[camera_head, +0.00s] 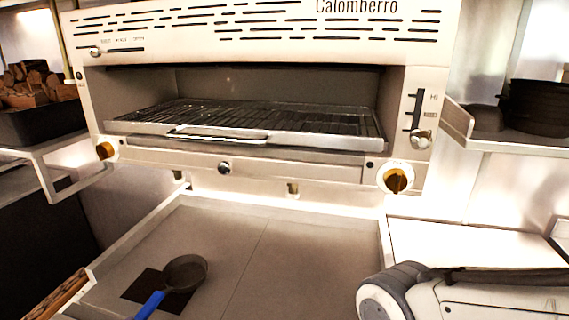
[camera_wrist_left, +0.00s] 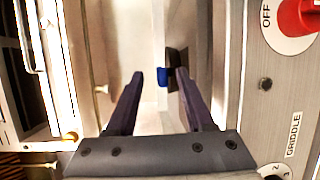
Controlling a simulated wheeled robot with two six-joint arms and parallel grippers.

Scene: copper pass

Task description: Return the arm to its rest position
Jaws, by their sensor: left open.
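My left gripper (camera_wrist_left: 160,74) is open in the left wrist view, its two dark fingers apart with nothing held between them. It is out of sight in the head view. Beyond the fingertips a small blue piece (camera_wrist_left: 162,77) shows, which looks like the pan's handle end. In the head view a small dark pan (camera_head: 186,272) with a blue handle lies on a dark square at the lower left of the counter. A pale arm link of mine (camera_head: 480,296) crosses the lower right corner. My right gripper is not seen.
A Calomberro grill (camera_head: 240,160) with a wire rack stands above the walled counter (camera_head: 300,265), whose middle is clear. A shelf with a dark pot (camera_head: 535,105) is at right; a wood-filled bin (camera_head: 40,120) is at left. A griddle panel with a red knob (camera_wrist_left: 298,15) is close beside the gripper.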

